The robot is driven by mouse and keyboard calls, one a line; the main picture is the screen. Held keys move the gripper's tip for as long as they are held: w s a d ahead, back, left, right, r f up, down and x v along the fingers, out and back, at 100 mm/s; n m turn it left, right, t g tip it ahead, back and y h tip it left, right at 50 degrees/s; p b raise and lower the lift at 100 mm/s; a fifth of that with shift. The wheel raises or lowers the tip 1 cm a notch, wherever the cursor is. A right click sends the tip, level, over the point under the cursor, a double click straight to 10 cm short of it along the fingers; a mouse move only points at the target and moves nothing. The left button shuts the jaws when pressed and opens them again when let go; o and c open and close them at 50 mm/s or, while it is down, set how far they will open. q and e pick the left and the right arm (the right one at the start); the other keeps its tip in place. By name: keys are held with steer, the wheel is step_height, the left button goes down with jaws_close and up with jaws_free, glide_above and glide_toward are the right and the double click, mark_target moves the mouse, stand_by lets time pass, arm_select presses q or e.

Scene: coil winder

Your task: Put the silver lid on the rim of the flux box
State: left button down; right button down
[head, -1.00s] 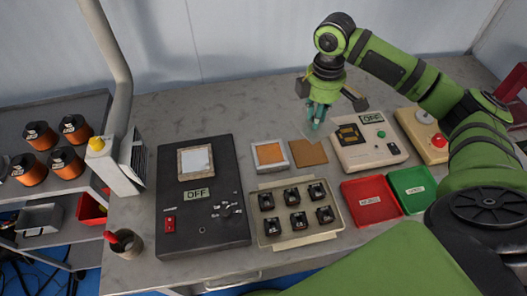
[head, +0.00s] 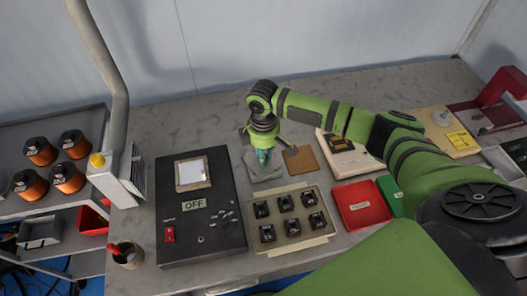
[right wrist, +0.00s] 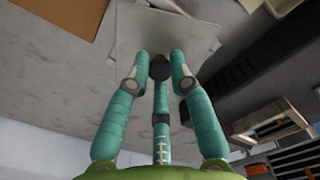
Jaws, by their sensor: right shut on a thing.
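The silver lid (head: 267,176) is a thin, flat grey square plate with a small dark knob. It also shows in the right wrist view (right wrist: 150,35), with the knob (right wrist: 160,67) between the fingers. My right gripper (head: 263,157) points down, its teal fingers shut on the knob. The lid is over the spot of the flux box, left of the brown square mat (head: 301,160). The flux box is mostly hidden by the lid and gripper. I cannot tell whether the lid touches its rim. My left gripper is not in view.
A black control unit (head: 224,235) marked OFF stands to the left. A tray (head: 318,240) with several black parts lies in front of the lid. A red bin (head: 362,206) is at right.

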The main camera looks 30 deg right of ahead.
steer(key=shift+f, duration=0.2)
steer(key=shift+f, duration=0.15)
steer(key=c, duration=1.1)
jaws_free()
step_height(320, 180, up, 12)
steer(key=b, duration=0.1)
steer(key=shift+r+b, duration=0.2)
steer(key=shift+b, duration=0.15)
steer(key=shift+f, duration=0.1)
